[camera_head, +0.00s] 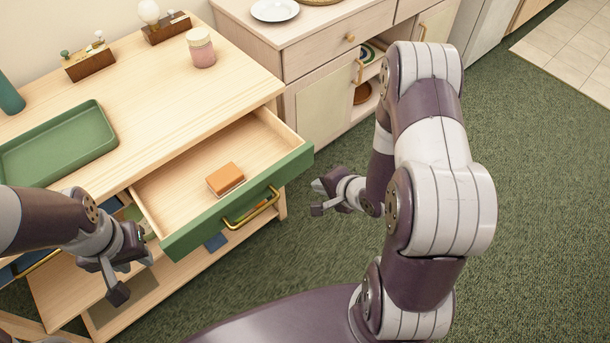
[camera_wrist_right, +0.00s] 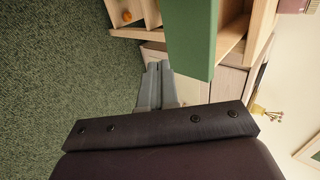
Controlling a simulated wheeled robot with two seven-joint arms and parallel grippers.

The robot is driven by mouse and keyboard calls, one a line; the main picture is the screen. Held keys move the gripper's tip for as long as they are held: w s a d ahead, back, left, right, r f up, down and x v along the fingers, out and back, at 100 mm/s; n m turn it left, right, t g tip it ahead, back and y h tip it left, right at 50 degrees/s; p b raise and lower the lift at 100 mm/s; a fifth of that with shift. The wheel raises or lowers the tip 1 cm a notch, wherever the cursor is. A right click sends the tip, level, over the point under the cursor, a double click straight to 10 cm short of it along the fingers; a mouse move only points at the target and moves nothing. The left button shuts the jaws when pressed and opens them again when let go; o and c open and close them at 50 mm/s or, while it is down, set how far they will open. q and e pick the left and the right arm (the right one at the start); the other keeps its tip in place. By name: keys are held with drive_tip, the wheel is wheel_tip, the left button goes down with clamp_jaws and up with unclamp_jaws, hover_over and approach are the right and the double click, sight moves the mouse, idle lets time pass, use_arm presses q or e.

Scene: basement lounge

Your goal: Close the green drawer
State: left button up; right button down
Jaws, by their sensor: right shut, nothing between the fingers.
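The green drawer (camera_head: 205,229) is pulled out of the light wood cabinet, with a green front and a brass handle (camera_head: 251,207). An orange-brown block (camera_head: 225,179) lies inside it. My right gripper (camera_head: 318,198) is shut and empty, out in front of the drawer's right end and apart from it in the head view. In the right wrist view its fingers (camera_wrist_right: 155,82) are together, beside the green drawer front (camera_wrist_right: 191,38).
The cabinet top (camera_head: 150,90) holds a green tray (camera_head: 58,150), a pink jar (camera_head: 201,48) and small wooden stands. A second cabinet (camera_head: 318,90) with a white plate (camera_head: 275,9) stands behind. Green carpet (camera_head: 545,200) is clear at the right.

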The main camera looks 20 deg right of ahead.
use_arm(q)
drive_tip(key=shift+w+a+f, duration=0.1)
drive_tip(key=shift+f, duration=0.35)
use_arm(e)
drive_tip(key=shift+w+a+f, duration=0.45)
drive_tip(key=shift+w+f, duration=0.05)
drive_tip(key=shift+w, duration=0.65)
drive_tip(key=shift+w+a+f, duration=0.45)
drive_tip(key=shift+w, duration=0.65)
drive_tip(key=shift+w+a+f, duration=0.45)
drive_tip(key=shift+w+f, duration=0.05)
drive_tip(key=shift+w, duration=0.65)
